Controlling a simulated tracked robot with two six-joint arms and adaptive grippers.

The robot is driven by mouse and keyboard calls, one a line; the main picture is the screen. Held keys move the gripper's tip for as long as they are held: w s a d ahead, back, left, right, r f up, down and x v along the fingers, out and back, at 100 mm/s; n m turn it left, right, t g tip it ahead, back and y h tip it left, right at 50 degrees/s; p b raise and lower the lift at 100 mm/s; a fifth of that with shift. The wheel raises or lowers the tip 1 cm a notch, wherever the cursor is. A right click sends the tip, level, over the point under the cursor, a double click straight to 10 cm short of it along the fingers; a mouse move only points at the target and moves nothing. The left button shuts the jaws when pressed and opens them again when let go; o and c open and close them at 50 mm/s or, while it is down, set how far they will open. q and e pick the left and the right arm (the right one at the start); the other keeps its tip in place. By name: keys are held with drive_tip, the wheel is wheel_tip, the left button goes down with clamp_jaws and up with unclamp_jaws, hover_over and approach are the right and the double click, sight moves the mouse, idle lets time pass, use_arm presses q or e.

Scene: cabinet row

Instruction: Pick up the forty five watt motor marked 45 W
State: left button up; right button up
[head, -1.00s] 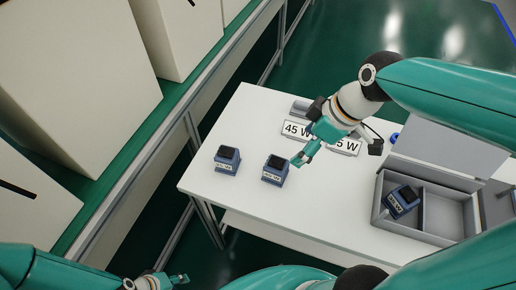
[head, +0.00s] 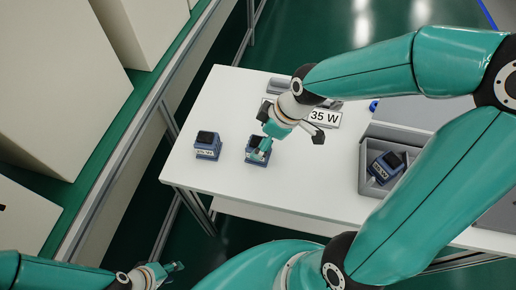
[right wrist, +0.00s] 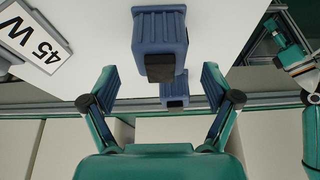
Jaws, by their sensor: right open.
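Two dark-topped blue motors stand on the white table (head: 225,108): a left motor (head: 206,151) and a middle motor (head: 251,153). Their labels are too small to read. A third motor (head: 384,168) lies tilted in the grey box. My right gripper (head: 262,147) is at the middle motor, partly covering it. In the right wrist view its jaws (right wrist: 160,86) are open, with the near motor (right wrist: 160,28) just ahead, between the finger lines, and another motor (right wrist: 174,90) beyond. My left gripper (head: 174,267) is low at the left, away from the table; its opening is unclear.
A 45 W card (right wrist: 32,36) shows in the right wrist view; my right arm mostly hides it in the head view. A 35 W card (head: 324,117) lies behind the gripper. The grey box (head: 364,178) stands at right. The table front is clear.

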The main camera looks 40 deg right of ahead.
sight(259, 141)
drive_tip(key=x, duration=0.4)
drive_tip(key=shift+w+a+f, duration=0.15)
drive_tip(key=shift+f, duration=0.05)
drive_tip(key=shift+r, duration=0.1)
clamp_jaws()
idle(0.3)
